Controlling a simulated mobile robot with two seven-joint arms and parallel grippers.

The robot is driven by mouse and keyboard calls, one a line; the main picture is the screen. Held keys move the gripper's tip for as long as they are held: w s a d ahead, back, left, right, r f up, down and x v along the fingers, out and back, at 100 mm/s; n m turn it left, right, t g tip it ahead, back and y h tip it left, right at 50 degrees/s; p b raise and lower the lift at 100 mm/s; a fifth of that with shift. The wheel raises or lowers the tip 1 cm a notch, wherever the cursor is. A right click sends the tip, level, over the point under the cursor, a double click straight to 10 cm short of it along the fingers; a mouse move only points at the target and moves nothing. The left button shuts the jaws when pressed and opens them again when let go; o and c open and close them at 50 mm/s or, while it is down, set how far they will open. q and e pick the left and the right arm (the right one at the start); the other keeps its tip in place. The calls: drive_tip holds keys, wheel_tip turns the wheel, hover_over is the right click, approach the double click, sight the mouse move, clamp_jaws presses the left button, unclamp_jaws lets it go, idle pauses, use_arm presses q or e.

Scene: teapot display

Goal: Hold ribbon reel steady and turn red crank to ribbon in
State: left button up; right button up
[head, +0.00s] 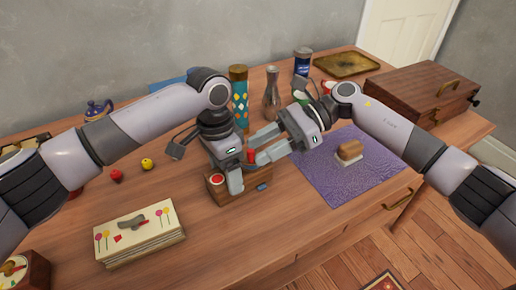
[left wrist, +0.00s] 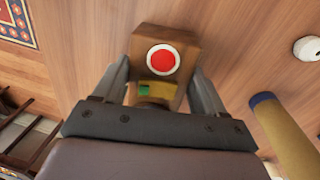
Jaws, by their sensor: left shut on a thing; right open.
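The ribbon reel (head: 214,192) is a small wooden block with a red disc in a white ring on its face. My left gripper (head: 236,182) comes down over it from above and is shut on it. In the left wrist view the reel (left wrist: 185,45) sits between the two fingers of the left gripper (left wrist: 163,85), with a small yellow and green part below the disc. A red piece, likely the crank (head: 251,156), shows just behind the left fingers. My right gripper (head: 256,148) is open, its fingers pointing left around or beside that red piece; I cannot tell which.
A small blue piece (head: 263,187) lies right of the reel. A purple mat (head: 345,185) with a wooden-handled block (head: 349,152) is at the right. A decorated stack (head: 138,235) is front left. A patterned cylinder (head: 239,92) and metal vase (head: 272,95) stand behind.

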sight(251, 153)
use_arm(q)
drive_tip(key=shift+a+f, duration=0.1)
use_arm(e)
drive_tip(key=shift+x, duration=0.8)
clamp_jaws()
drive_tip(key=m+t, duration=0.3)
drive_tip(key=t, duration=0.1)
drive_tip(key=shift+s+a+f, duration=0.1)
drive_tip(key=shift+s+a, duration=0.15)
drive_tip(key=shift+a, duration=0.05)
drive_tip(key=shift+a+m+t, duration=0.2)
drive_tip(key=shift+m+t, duration=1)
drive_tip(key=shift+m, duration=0.1)
unclamp_jaws()
